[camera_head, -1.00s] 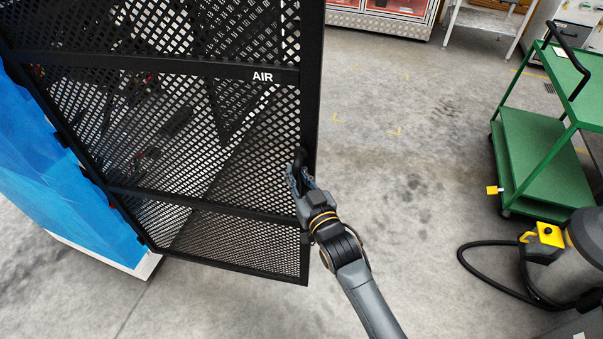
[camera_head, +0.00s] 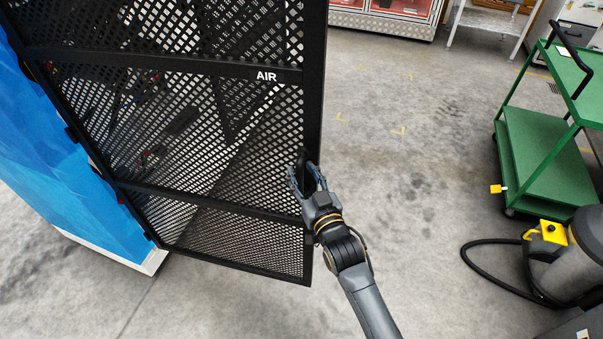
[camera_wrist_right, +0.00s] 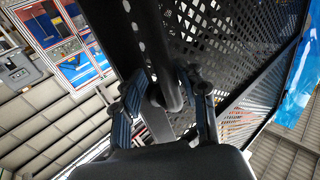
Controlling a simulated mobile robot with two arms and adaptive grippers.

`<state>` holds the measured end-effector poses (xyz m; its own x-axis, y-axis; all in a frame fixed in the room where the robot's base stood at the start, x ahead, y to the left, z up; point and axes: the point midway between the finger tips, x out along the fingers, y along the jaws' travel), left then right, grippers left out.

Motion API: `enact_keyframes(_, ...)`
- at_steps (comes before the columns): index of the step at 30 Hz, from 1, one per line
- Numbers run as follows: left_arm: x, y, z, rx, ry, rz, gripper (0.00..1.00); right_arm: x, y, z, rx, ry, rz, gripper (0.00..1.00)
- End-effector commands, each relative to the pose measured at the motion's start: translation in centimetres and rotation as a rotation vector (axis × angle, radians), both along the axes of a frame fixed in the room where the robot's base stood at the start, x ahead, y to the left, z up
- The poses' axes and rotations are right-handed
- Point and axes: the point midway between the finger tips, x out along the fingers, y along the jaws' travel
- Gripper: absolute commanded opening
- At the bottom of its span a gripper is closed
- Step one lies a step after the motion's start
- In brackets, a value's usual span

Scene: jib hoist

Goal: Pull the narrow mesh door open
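The narrow black mesh door (camera_head: 165,192), marked "AIR", stands swung out from the blue cabinet (camera_head: 60,165) at the left, its free edge towards the middle of the head view. The dark door handle (camera_head: 303,160) is on that free edge; the wrist view shows its bar (camera_wrist_right: 171,88) more clearly. My right gripper (camera_head: 306,172) is at the handle with its fingers spread. In the wrist view the fingers of this gripper (camera_wrist_right: 166,100) stand apart on either side of the bar; I cannot tell whether either touches it. My left gripper is not in view.
A green trolley (camera_head: 545,155) stands at the right. A grey and yellow vacuum (camera_head: 545,235) with a black hose (camera_head: 470,260) is at the lower right. The concrete floor (camera_head: 410,100) between door and trolley is clear.

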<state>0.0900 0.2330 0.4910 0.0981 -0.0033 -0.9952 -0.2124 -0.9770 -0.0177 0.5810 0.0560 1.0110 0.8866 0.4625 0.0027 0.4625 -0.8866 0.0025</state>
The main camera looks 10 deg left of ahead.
Motion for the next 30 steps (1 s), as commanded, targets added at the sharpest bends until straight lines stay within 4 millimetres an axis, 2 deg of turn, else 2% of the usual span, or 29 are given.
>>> enact_keyframes(8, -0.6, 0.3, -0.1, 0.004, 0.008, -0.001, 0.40, -0.6, -0.1, -0.1, 0.002, 0.002, 0.002, 0.40)
enact_keyframes(11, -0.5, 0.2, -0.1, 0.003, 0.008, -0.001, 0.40, -1.8, -0.8, -0.2, 0.000, 0.004, 0.002, 0.40)
enact_keyframes(21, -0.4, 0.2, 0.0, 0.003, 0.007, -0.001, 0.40, -8.1, -4.3, -0.2, 0.001, 0.004, 0.000, 0.40)
enact_keyframes(25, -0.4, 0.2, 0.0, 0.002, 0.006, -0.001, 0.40, -9.7, -5.3, -0.1, 0.002, 0.002, -0.001, 0.40)
enact_keyframes(30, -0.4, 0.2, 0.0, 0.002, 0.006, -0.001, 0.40, -10.6, -5.8, 0.0, 0.002, 0.000, -0.002, 0.40)
